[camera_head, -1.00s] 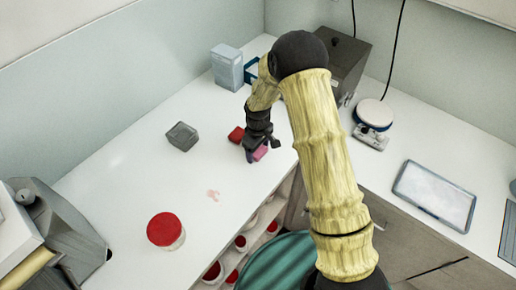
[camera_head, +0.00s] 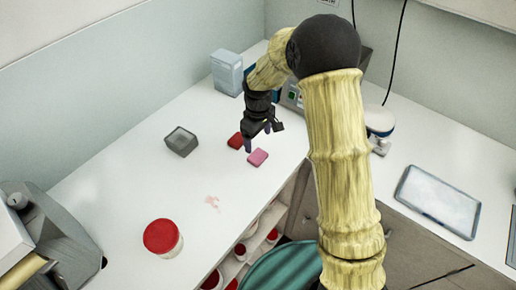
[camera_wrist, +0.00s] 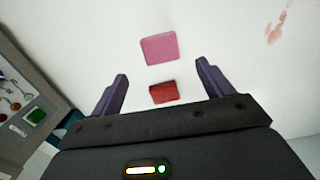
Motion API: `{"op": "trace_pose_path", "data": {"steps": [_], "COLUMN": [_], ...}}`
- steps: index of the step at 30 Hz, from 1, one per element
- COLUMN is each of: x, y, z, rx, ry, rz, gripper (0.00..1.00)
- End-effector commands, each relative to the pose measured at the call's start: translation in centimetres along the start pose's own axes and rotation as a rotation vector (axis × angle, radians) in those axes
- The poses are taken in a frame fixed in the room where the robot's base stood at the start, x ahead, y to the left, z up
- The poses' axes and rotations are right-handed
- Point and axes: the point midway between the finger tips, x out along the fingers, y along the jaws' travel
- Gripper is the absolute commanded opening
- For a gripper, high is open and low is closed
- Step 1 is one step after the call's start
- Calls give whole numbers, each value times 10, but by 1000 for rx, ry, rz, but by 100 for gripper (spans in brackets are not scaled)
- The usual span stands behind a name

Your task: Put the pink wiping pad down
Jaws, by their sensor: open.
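The pink wiping pad (camera_head: 258,158) lies flat on the white counter, near its front edge. It also shows in the wrist view (camera_wrist: 159,48), beyond my fingertips. My gripper (camera_head: 259,139) is open and empty, above the counter and behind the pad, apart from it. In the wrist view my gripper's two fingers (camera_wrist: 162,76) stand wide apart with nothing held between them. A red pad (camera_head: 236,141) lies beside the pink one, to its left; in the wrist view it appears between the fingers (camera_wrist: 163,93), on the counter below.
A grey open box (camera_head: 181,141) stands left of the pads. A grey device with a green button (camera_wrist: 35,114) stands close by. The counter between box and tub is mostly clear.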

Motion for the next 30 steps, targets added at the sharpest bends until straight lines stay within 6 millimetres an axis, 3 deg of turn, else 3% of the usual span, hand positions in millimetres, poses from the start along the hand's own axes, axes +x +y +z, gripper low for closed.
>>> {"op": "trace_pose_path", "data": {"steps": [3, 8, 30], "x": [-18, -29, -31], "y": [0, 0, 0], "z": [-1, 0, 2], "rx": [0, 0, 5], "ry": [3, 0, 1], "rz": [2, 0, 1], "gripper": [80, 80, 80]}}
